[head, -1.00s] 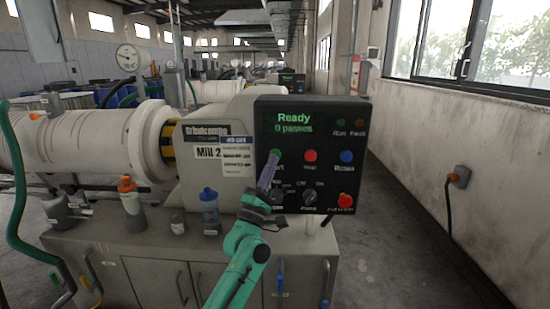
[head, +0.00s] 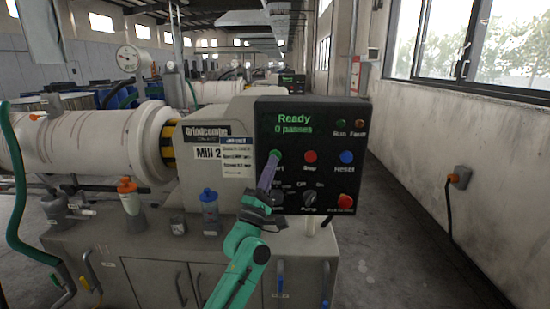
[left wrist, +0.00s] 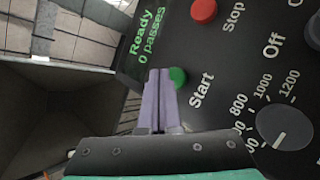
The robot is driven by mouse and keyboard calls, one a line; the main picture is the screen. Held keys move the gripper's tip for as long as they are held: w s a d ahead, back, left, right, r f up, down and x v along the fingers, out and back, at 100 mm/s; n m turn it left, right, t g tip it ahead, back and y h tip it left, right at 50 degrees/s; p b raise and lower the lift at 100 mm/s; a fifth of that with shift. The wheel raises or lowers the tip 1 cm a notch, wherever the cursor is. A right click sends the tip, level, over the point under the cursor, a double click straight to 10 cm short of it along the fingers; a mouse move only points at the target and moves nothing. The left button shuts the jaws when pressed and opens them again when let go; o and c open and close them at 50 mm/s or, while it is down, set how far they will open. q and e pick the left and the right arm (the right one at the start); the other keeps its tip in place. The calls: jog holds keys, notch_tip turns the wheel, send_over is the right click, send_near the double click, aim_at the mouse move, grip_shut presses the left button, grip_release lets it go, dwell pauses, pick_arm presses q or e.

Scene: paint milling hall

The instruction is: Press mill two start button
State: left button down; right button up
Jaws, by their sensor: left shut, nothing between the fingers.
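The mill's black control panel (head: 325,130) carries a green button (head: 275,154), labelled Start in the left wrist view. The Start button (left wrist: 177,77) there is partly covered by my fingers. Its display (head: 295,123) reads "Ready, 0 passes". My right gripper is not in view.
A red Stop button (head: 310,156), a blue Reset button (head: 347,157), a pump knob (head: 309,198) and a red emergency stop (head: 345,201) share the panel.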

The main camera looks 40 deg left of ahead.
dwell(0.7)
pick_arm(q)
jog(key=shift+w+a, duration=0.3)
jog(key=shift+w, duration=0.1)
jog(key=shift+w+a+b, duration=0.25)
jog(key=shift+w+b, duration=0.05)
jog(key=shift+b, duration=0.2)
dwell(0.4)
dwell(0.3)
jog(key=shift+s+d+p, duration=0.35)
jog(key=shift+s+d, duration=0.15)
jog(key=shift+s, duration=0.2)
jog(key=s+d, duration=0.1)
jog(key=s, duration=0.1)
jog(key=s+d+p, duration=0.1)
jog(key=s+d, duration=0.1)
jog(key=shift+p, duration=0.3)
